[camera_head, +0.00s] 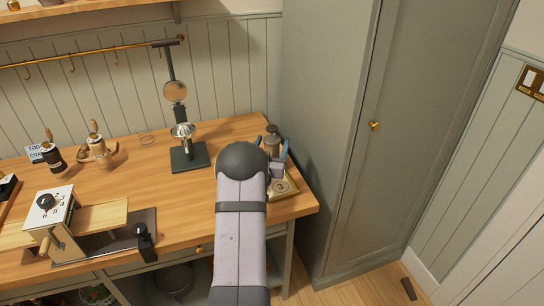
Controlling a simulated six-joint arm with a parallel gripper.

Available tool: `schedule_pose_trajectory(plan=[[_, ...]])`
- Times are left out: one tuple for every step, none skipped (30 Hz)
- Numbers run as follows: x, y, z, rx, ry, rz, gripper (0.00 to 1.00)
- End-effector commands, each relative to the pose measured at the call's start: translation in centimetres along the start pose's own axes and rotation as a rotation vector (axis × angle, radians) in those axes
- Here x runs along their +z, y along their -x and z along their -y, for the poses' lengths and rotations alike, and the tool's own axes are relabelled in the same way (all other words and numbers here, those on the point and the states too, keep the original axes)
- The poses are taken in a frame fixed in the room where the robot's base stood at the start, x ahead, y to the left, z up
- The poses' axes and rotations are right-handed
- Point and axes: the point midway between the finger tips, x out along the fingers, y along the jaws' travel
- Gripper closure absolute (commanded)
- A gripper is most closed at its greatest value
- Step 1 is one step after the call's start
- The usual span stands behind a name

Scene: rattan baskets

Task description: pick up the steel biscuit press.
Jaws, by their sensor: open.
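A small grey metal cylinder with a dark top (272,139), which looks like the steel biscuit press, stands near the right end of the wooden counter. My gripper (271,146) is beside it, mostly hidden behind my arm. Its two blue fingertips show apart, one on each side of the cylinder in the picture. The gripper is open. The cylinder's lower part is hidden, and I cannot tell whether the fingers touch it.
A wooden tray (288,188) lies at the counter's right corner, partly behind my arm. A black lever stand (190,160) with a steel cone is left of my arm. A crank machine (58,215) stands front left. A tall cabinet (330,120) closes the right side.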

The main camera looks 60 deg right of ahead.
Motion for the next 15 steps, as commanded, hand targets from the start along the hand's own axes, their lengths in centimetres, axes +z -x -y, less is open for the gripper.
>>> schedule_pose_trajectory(plan=[[0.0,-0.1,0.0,0.000,0.000,0.001,0.35],[0.1,-0.1,0.0,0.000,0.000,0.001,0.35],[0.1,-0.1,0.0,0.000,0.000,0.001,0.35],[0.1,-0.1,0.0,0.000,0.000,0.001,0.35],[0.1,-0.2,0.0,0.000,0.000,0.002,0.35],[0.1,-0.4,0.0,0.000,0.000,0.002,0.35],[0.0,-0.5,0.0,0.000,0.000,0.002,0.35],[0.0,-0.8,0.0,0.000,0.000,0.002,0.35],[0.0,-1.1,0.0,0.001,0.000,0.002,0.35],[-0.1,-1.4,0.1,0.001,0.000,0.002,0.35],[-0.1,-1.6,0.1,0.001,0.000,0.002,0.35],[-0.1,-2.1,0.1,0.001,0.000,0.001,0.35],[-0.1,-2.4,0.1,0.001,0.000,0.002,0.35],[-0.1,-2.7,0.1,0.001,0.000,0.002,0.35],[-0.1,-3.1,0.2,0.001,0.001,0.002,0.35]])
